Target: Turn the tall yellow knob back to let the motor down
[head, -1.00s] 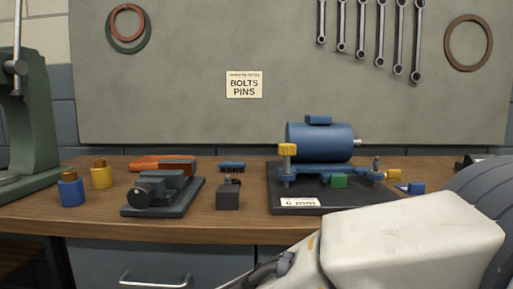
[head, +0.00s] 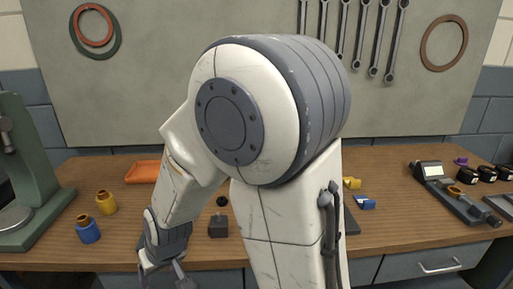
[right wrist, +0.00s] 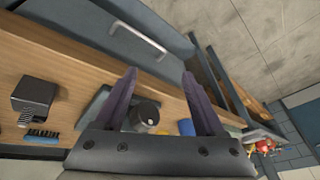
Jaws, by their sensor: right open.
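The tall yellow knob and the blue motor are hidden behind my right arm in the head view now. Only a dark strip of the base plate (head: 351,222) shows right of the arm, with a small yellow knob (head: 352,183) beyond it. My right gripper (head: 166,274) is at the lower left, near the table's front edge, empty. In the right wrist view its two fingers (right wrist: 162,92) are spread apart. A dark round knob of the grey vice (right wrist: 146,112) shows between them, apparently below. My left gripper is not in view.
A blue pot (head: 88,230) and a yellow pot (head: 105,202) stand at the left near a green press (head: 35,170). A dark block (head: 217,226) stands between my arm links; it also shows in the right wrist view (right wrist: 35,92).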

